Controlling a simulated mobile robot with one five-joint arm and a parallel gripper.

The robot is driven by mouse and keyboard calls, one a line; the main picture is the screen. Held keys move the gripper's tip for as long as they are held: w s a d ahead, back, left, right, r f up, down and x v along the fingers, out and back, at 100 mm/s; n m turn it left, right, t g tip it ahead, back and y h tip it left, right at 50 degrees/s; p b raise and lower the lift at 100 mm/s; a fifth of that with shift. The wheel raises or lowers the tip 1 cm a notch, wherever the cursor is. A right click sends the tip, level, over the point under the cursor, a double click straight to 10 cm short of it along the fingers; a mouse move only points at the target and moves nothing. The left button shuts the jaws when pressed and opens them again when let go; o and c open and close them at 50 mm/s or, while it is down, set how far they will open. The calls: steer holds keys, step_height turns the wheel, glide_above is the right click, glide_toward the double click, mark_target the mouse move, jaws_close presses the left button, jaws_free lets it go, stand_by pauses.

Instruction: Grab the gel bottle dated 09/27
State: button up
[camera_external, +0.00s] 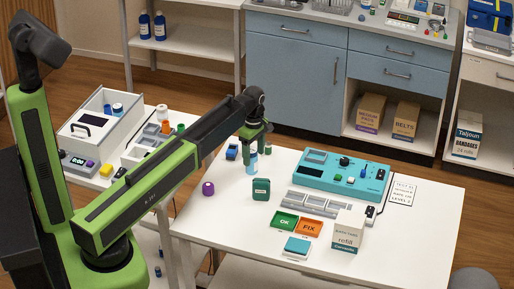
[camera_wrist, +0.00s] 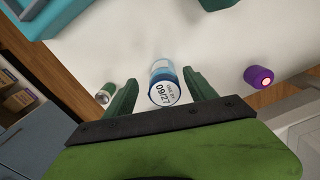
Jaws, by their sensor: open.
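The gel bottle (camera_wrist: 165,91) has a blue and white body and a white round end printed "USE BY 09/27". In the wrist view it lies between the two dark green fingers of my gripper (camera_wrist: 160,80), with a visible gap at least on the left side. In the external view my gripper (camera_external: 257,138) points down at the far left part of the white table, and the blue and white bottle (camera_external: 251,161) shows just under it. My gripper is open and holds nothing. The fingers partly hide the bottle in the external view.
A small green-sided cylinder (camera_wrist: 106,93) stands just left of my fingers in the wrist view. A purple item (camera_external: 208,188), a green container (camera_external: 261,189) and a small blue item (camera_external: 232,152) are nearby. A teal device (camera_external: 342,178) stands to the right.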

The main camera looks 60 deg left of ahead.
mark_target(252, 164)
steer(key=f+b, duration=0.5)
steer(key=shift+s+f, duration=0.2)
steer(key=shift+s, duration=0.1)
steer(key=shift+r, duration=0.2)
steer(key=shift+c, duration=0.6)
jaws_close()
